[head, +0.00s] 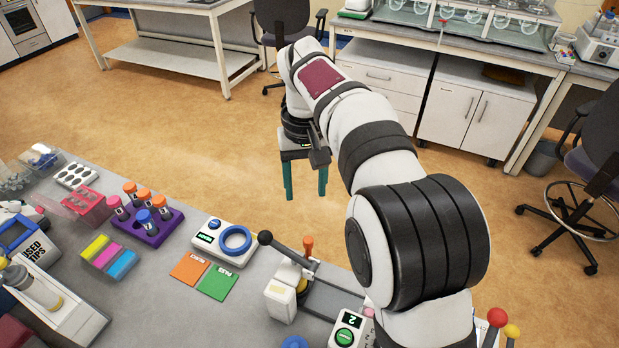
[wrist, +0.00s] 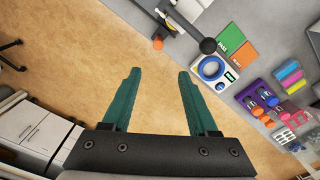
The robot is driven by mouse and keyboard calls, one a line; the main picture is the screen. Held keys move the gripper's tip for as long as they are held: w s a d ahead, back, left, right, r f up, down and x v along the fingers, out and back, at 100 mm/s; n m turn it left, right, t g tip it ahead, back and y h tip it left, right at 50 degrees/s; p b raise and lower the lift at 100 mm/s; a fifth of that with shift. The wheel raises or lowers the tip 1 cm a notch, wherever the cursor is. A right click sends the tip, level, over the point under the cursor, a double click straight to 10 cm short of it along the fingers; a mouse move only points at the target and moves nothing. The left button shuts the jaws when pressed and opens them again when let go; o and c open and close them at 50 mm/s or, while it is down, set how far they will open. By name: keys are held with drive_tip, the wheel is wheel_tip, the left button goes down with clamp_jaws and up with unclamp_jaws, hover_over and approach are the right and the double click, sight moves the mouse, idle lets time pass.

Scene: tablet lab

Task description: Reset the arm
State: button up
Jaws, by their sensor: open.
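My gripper (head: 305,192) hangs from the end of my raised arm in the head view, past the bench's far edge and over the tan floor. Its two teal fingers point down. In the wrist view my gripper (wrist: 158,75) shows its fingers spread apart, with only bare floor between them. It is open and empty and touches nothing that I can see.
The grey bench (head: 150,262) bears a purple rack (head: 150,232) of capped tubes, a white device with a blue ring (head: 235,240), orange and green cards, and a black-knobbed lever (head: 265,238). Office chairs and white cabinets (head: 470,115) stand beyond. Open floor surrounds my gripper.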

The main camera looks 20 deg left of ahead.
drive_tip(key=s+d+r+m+y, duration=0.1)
drive_tip(key=s+d+m, duration=0.3)
drive_tip(key=s+d, duration=0.5)
drive_tip(key=s+d+r+m, duration=0.1)
drive_tip(key=s+d+m, duration=0.35)
drive_tip(key=d, duration=0.85)
drive_tip(key=s+d+f+m, duration=0.4)
drive_tip(key=s+f, duration=0.1)
drive_tip(key=s, duration=0.6)
drive_tip(key=shift+y, duration=0.4)
